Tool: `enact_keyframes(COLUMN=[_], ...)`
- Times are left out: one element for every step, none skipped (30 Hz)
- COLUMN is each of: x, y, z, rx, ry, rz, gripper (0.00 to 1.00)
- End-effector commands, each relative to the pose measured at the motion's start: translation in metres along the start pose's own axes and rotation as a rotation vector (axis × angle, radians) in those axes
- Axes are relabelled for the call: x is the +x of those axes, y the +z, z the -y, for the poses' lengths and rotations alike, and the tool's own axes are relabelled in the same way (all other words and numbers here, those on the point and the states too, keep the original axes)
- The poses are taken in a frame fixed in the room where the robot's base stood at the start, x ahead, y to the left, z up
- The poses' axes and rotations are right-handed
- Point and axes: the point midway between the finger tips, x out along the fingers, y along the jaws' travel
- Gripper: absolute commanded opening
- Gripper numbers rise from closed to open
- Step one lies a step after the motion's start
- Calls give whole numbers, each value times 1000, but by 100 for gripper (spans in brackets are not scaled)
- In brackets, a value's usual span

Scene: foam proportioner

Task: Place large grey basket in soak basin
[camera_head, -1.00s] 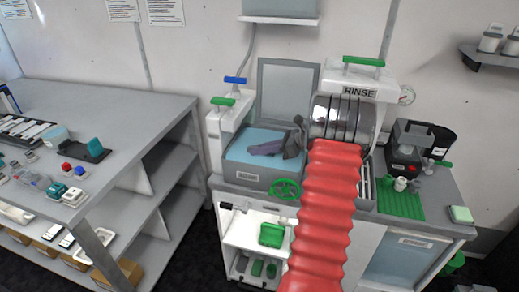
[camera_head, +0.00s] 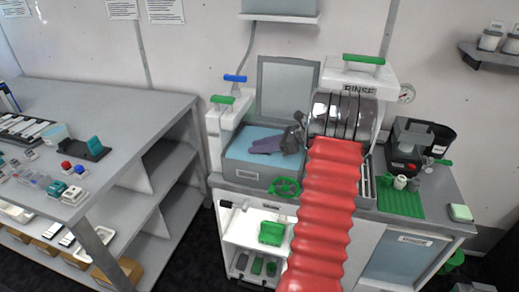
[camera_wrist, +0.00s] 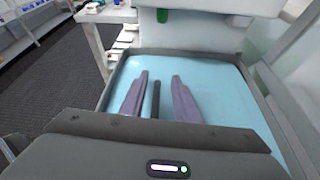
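The soak basin (camera_head: 237,172) is a grey tub holding pale blue liquid, on the left of the white counter unit; its rim also shows in the wrist view (camera_wrist: 118,76). My gripper (camera_head: 252,146) has purple fingers and is over the basin. In the wrist view my gripper (camera_wrist: 160,82) has its fingers spread apart. A thin dark bar (camera_wrist: 155,100) stands between them, with gaps on both sides; I cannot tell whether it is a basket handle. I cannot make out a large grey basket for certain in either view.
A green valve wheel (camera_head: 284,187) is at the basin's front right. The metal rinse drum (camera_head: 345,115) stands close right of the basin. A green basket (camera_head: 271,233) is on the white shelf below. A grey bench (camera_head: 120,97) is on the left.

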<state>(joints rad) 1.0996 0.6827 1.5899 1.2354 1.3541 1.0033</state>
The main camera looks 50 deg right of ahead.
Motion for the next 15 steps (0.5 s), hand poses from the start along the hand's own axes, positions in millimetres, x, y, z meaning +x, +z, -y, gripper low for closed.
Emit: enact_keyframes(x=[-7,-11,-17,-22,-27,-34,-39,-44,-52,-57,-62,-69,-74,-80,-86], y=[1,1,1,1,1,1,1,0,0,0,0,0,0,0,0], z=[0,1,1,1,1,1,1,1,1,1,1,1,1,1,1], rx=[-1,-1,-1,-1,-1,-1,-1,-1,-1,-1,-1,-1,-1,-1,-1], ry=[-2,-2,-3,-4,-4,-3,-3,-4,-3,-3,-3,-4,-3,-3,-4], rz=[0,0,0,0,0,1,0,0,0,1,0,0,0,0,0], gripper=[29,29,29,29,29,29,29,29,29,29,29,29,29,29,29])
